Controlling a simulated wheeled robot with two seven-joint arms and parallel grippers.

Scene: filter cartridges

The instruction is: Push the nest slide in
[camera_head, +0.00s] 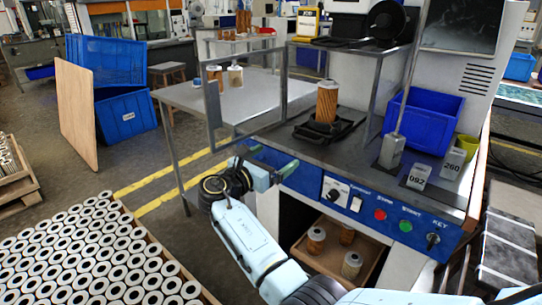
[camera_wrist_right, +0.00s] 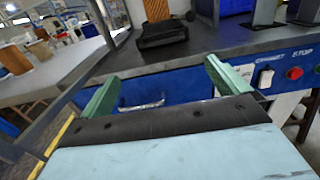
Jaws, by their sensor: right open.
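The nest slide (camera_head: 342,133) is a dark tray-like piece on the machine's top, with an orange-brown filter cartridge (camera_head: 327,104) standing upright in it. In the right wrist view the dark slide (camera_wrist_right: 162,38) and the lower part of the cartridge (camera_wrist_right: 157,9) show beyond my fingers. My right gripper (camera_head: 270,159) is open and empty, in front of the blue front panel and below the slide. In the wrist view its green fingers (camera_wrist_right: 162,84) stand wide apart, with a thin metal handle on the panel seen between them. My left gripper is not in view.
A metal-framed clear guard (camera_head: 212,107) stands at the machine's left. The blue panel (camera_head: 385,208) carries buttons and a knob. A blue bin (camera_head: 428,122) and numbered blocks (camera_head: 418,177) sit right on top. An open compartment below holds a tray of cartridges (camera_head: 316,240).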

